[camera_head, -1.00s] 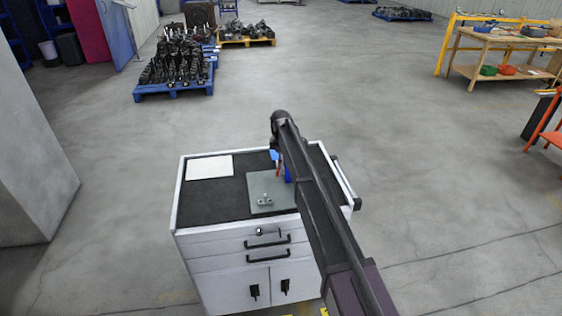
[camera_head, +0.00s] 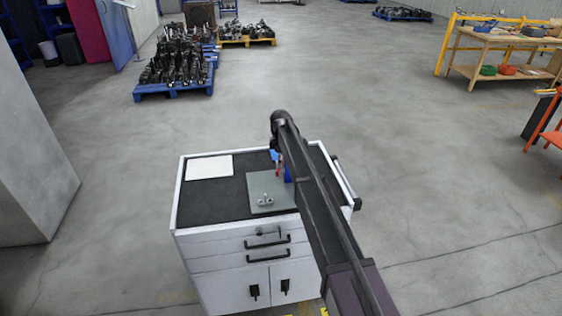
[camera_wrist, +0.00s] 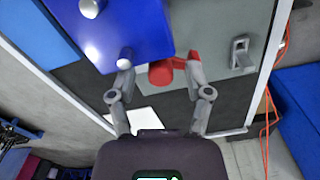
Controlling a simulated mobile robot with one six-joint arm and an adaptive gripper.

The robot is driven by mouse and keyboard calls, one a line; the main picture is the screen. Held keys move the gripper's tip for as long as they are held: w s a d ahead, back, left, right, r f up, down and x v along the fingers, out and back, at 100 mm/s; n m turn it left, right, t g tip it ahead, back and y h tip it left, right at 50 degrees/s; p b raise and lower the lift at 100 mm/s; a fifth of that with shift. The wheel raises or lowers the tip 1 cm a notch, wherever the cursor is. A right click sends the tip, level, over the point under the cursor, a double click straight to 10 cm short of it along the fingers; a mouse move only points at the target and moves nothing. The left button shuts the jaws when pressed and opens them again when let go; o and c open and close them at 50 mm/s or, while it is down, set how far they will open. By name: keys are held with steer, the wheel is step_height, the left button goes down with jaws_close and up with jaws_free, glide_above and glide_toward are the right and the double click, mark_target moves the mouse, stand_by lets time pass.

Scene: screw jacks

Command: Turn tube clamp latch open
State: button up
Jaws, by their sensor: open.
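In the wrist view my gripper (camera_wrist: 157,64) is open, with one finger on each side. The red latch (camera_wrist: 163,74) lies between the fingertips, closer to the right one. Whether a finger touches it I cannot tell. A blue block (camera_wrist: 110,30), with bright round metal parts on it, stands beside the red latch and partly behind the left fingertip. In the head view the red latch (camera_head: 279,166) and the blue block (camera_head: 288,172) show only as slivers beside my arm, which hides the rest.
A grey plate (camera_head: 258,181) lies on the dark top of the white drawer cabinet (camera_head: 225,238), with a small metal bracket (camera_head: 265,201) on it. A white sheet (camera_head: 209,167) lies at the back left.

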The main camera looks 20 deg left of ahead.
steer(key=shift+n, duration=0.4)
steer(key=n, duration=0.4)
steer(key=shift+n, duration=0.4)
step_height(320, 180, up, 14)
steer(key=p, duration=1.4)
steer(key=s+d+f+m+b, duration=0.3)
steer(key=d+m, duration=0.1)
steer(key=d, duration=0.5)
steer(key=s+d+f+m+b, duration=0.3)
steer(key=d+m, duration=0.1)
steer(key=d, duration=0.6)
steer(key=s+d+f+m+b, duration=0.3)
steer(key=s+d+m, duration=0.1)
steer(key=d, duration=0.6)
steer(key=shift+d, duration=0.15)
steer(key=shift+f, duration=0.1)
steer(key=s+d+m, duration=1.5)
steer(key=s+d, duration=0.6)
steer(key=d, duration=0.1)
steer(key=shift+s+f, duration=0.15)
